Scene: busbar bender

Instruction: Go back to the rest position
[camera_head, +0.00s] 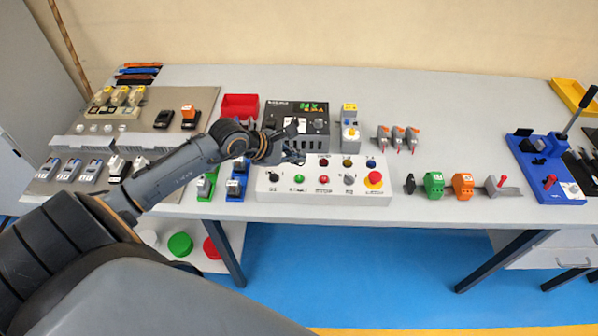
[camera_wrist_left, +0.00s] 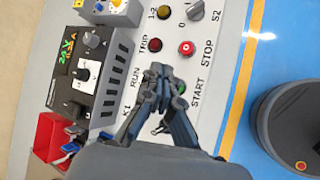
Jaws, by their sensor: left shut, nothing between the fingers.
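My left gripper (camera_head: 297,157) is shut and empty. In the head view it hangs above the white button panel (camera_head: 262,187), near the panel's back left part. In the left wrist view the closed fingers (camera_wrist_left: 160,75) are over the panel (camera_wrist_left: 222,50), between the RUN and START labels, and partly cover a green button. A red STOP button (camera_wrist_left: 186,47) shows just beyond the fingertips. I cannot tell how far the fingertips are above the panel. My right gripper is not in view.
Behind the gripper stands a black control unit (camera_head: 318,125) with a green display, beside a red bin (camera_head: 240,107). Green, orange and grey parts lie right of the panel. The blue bender (camera_head: 553,170) is at far right. The table's back right middle (camera_head: 480,105) is clear.

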